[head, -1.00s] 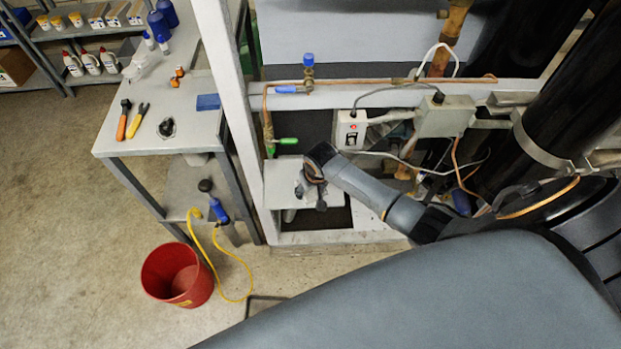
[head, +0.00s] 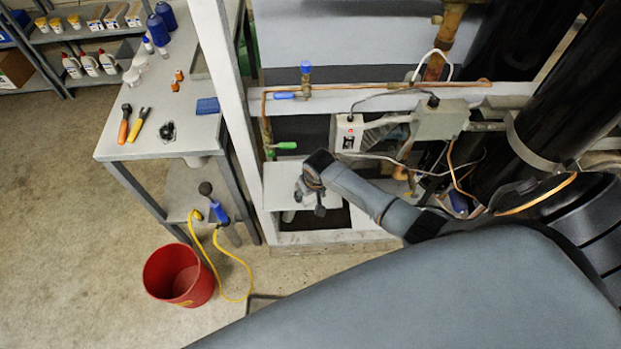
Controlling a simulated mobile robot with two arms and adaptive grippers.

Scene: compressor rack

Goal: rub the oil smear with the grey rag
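My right arm comes in from the right, and its gripper (head: 312,203) is over a pale grey plate (head: 277,179) low in the white rack frame. The gripper points down and hides part of the plate. Its fingers are small and dark here, so I cannot tell whether they are open or shut. I cannot make out the grey rag; anything in or under the fingers is hidden. I cannot make out an oil smear on the bare part of the plate. My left gripper is not in view.
Above the plate are a green-handled valve (head: 284,146), copper pipe (head: 385,87) and a switch box (head: 348,133). A bench (head: 190,140) on the left holds tools and a blue block (head: 207,106). A red bucket (head: 178,277) stands on the floor.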

